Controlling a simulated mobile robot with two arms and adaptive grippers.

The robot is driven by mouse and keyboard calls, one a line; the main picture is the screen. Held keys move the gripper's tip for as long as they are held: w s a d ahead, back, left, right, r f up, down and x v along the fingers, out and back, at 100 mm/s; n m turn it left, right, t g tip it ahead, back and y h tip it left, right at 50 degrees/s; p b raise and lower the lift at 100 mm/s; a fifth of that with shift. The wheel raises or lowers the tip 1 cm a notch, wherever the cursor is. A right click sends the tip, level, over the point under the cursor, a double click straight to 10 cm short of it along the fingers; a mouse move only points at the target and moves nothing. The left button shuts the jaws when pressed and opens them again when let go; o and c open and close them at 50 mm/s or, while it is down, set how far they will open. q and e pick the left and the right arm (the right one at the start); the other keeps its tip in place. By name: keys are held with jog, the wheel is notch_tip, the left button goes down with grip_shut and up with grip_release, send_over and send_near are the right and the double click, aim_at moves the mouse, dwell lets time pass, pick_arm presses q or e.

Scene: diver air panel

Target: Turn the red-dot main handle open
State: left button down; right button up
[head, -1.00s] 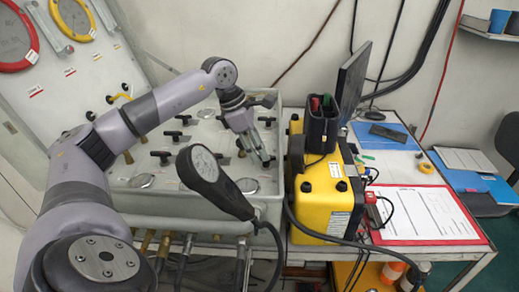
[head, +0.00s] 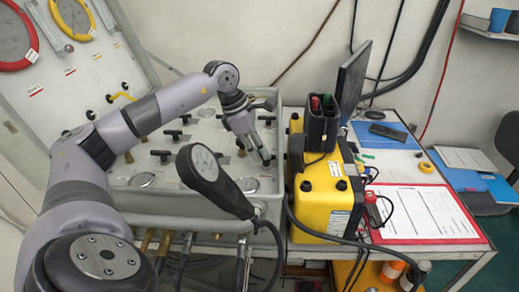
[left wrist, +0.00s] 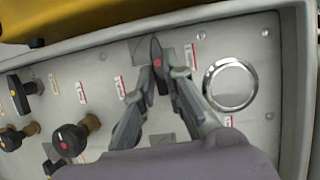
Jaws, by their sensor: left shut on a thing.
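A black handle with a red dot (left wrist: 158,60) sits on the grey air panel (left wrist: 240,45) in the left wrist view, beside a round gauge. My left gripper (left wrist: 163,72) is shut on this handle, with one fingertip on each side of it. The handle's long axis runs roughly up and down in that picture. In the head view my left gripper (head: 262,156) reaches down to the right part of the panel box (head: 215,202), where its fingers mostly hide the handle. My right gripper is in neither view.
The round gauge (left wrist: 230,85) is close to one finger. Other black knobs (left wrist: 70,139) stand on the panel.

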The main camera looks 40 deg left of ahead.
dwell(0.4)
pick_arm(q)
jog(key=shift+d+n+b, duration=0.1)
jog(key=shift+n+b, duration=0.2)
jog(key=shift+n, duration=0.4)
jog(key=shift+s+d+n+t+y, duration=0.15)
jog(key=shift+n+t+y, duration=0.2)
jog(key=shift+n, duration=0.35)
jog(key=n+y+b, duration=0.1)
jog(key=n, duration=0.1)
jog(key=shift+d+n, duration=0.15)
jog(key=shift+n, duration=0.15)
jog(key=n, duration=0.1)
jog(key=n+y, duration=0.1)
jog(key=shift+s+d+n+t, duration=0.1)
jog(key=shift+d+n+t, duration=0.15)
jog(key=shift+n, duration=0.15)
jog(key=n+y, duration=0.1)
jog(key=n, duration=0.1)
jog(key=n+y, duration=0.1)
jog(key=n, duration=0.1)
jog(key=shift+d+r, duration=0.1)
jog(key=shift+d, duration=0.25)
jog(key=shift+w+d+n+g+y, duration=0.15)
jog(key=shift+n+g+y, duration=0.2)
jog(key=shift+n, duration=0.9)
jog(key=shift+w+d+n+g+y, duration=0.15)
jog(key=shift+n+g+y, duration=0.2)
jog(key=shift+n, duration=0.9)
